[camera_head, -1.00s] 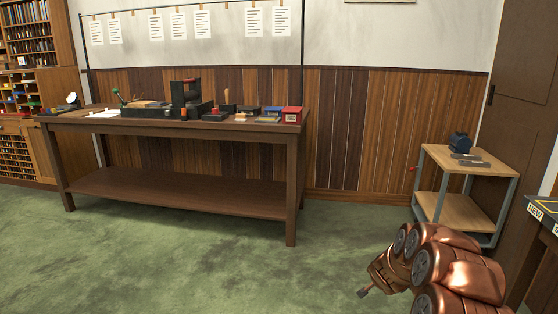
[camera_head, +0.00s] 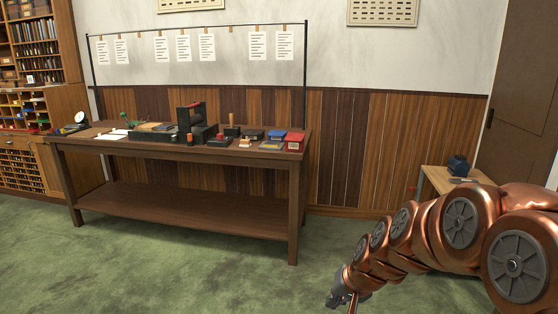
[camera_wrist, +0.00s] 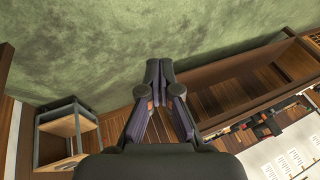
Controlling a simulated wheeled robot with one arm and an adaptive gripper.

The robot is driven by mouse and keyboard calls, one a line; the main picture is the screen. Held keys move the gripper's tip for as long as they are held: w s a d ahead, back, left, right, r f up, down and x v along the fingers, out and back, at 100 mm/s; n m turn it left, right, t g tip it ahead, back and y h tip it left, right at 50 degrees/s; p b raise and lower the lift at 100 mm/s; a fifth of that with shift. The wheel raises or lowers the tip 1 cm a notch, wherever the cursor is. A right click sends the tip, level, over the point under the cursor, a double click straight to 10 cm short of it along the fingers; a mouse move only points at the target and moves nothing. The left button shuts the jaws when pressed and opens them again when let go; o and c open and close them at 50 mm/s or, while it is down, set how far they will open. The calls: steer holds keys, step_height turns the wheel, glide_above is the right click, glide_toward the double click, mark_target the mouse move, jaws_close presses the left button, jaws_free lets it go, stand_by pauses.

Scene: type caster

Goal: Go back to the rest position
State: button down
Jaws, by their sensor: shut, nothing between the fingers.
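My gripper (camera_wrist: 158,72) is shut and empty in the wrist view, with its fingertips together against the green floor. In the head view my copper arm reaches in from the right edge, and my gripper (camera_head: 350,304) hangs at its far end, small and low over the floor. The gripper is apart from all furniture and touches nothing that I can see.
A long wooden workbench (camera_head: 170,219) with tools and boxes on top stands against the wall. A small wooden cart (camera_head: 437,180) stands at right, partly hidden by my arm. Shelves (camera_head: 35,120) fill the far left. Green floor (camera_head: 180,275) in front is clear.

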steer(key=s+d+r+n+g+h+p, duration=0.1)
steer(key=s+r+p, duration=0.3)
steer(key=s, duration=0.6)
steer(key=s+d+r+n+g+h+p, duration=0.1)
steer(key=s+d+r+g+p, duration=0.1)
steer(key=s+r, duration=0.4)
steer(key=s+d+r+n+g+h+p, duration=0.1)
steer(key=s+r+p, duration=0.4)
steer(key=s, duration=1)
steer(key=shift+s+d+r+g+p, duration=0.35)
steer(key=shift+d+g, duration=0.3)
steer(key=shift+g, duration=0.45)
steer(key=shift+f, duration=0.1)
